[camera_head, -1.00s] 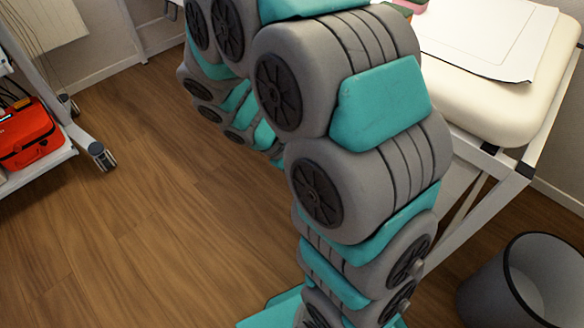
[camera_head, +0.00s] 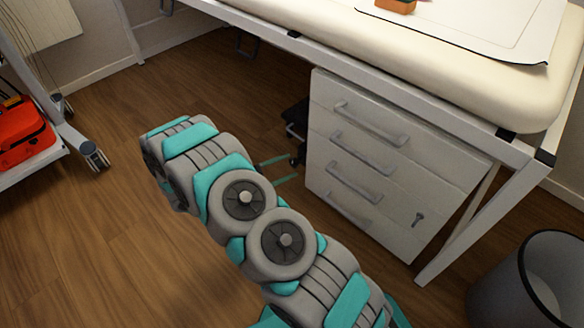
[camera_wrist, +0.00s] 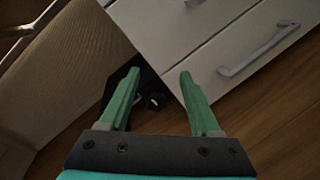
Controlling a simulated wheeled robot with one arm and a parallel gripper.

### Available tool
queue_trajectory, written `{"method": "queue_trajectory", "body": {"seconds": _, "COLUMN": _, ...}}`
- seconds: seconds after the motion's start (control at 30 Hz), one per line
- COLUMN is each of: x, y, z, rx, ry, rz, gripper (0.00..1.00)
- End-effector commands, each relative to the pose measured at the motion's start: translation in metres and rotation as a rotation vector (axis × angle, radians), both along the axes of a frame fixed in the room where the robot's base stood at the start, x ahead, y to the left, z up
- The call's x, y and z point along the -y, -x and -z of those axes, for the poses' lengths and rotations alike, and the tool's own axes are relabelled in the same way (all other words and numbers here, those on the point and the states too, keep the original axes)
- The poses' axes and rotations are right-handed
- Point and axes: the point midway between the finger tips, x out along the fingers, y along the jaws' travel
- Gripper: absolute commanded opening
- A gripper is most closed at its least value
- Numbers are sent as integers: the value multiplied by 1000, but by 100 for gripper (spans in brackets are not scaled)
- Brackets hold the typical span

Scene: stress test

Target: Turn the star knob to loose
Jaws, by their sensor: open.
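A small dark round part (camera_head: 296,160), possibly the star knob, shows low beside the drawer cabinet; its shape is too small and dark to tell. In the wrist view a black piece with a pale spot (camera_wrist: 155,101) lies beyond and between my fingers, in shadow. My gripper (camera_head: 289,167) reaches toward the cabinet's left side, its two green fingers pointing at the dark part. In the wrist view the fingers (camera_wrist: 159,74) are apart with nothing held between them. I cannot tell whether they touch the dark part, nor any loose or tight marking.
A white drawer cabinet (camera_head: 390,215) with several handles stands close right of my gripper, under a padded white-framed table (camera_head: 480,85). A grey bin (camera_head: 520,290) stands at lower right. A cart with a red case (camera_head: 22,135) is at left. The wooden floor (camera_head: 110,230) is open at left.

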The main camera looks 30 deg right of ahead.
Motion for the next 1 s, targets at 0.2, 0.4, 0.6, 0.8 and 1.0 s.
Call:
{"method": "queue_trajectory", "body": {"seconds": 0.2, "x": -12, "y": -25, "z": 59, "rx": -19, "ry": 81, "rz": -156, "gripper": 64}}
{"method": "queue_trajectory", "body": {"seconds": 0.4, "x": -18, "y": -35, "z": 79, "rx": -20, "ry": 110, "rz": -221, "gripper": 64}}
{"method": "queue_trajectory", "body": {"seconds": 0.6, "x": -2, "y": -41, "z": 81, "rx": -19, "ry": 114, "rz": -224, "gripper": 64}}
{"method": "queue_trajectory", "body": {"seconds": 0.8, "x": 27, "y": -51, "z": 81, "rx": -20, "ry": 114, "rz": -223, "gripper": 64}}
{"method": "queue_trajectory", "body": {"seconds": 1.0, "x": 49, "y": -59, "z": 80, "rx": -19, "ry": 114, "rz": -224, "gripper": 64}}
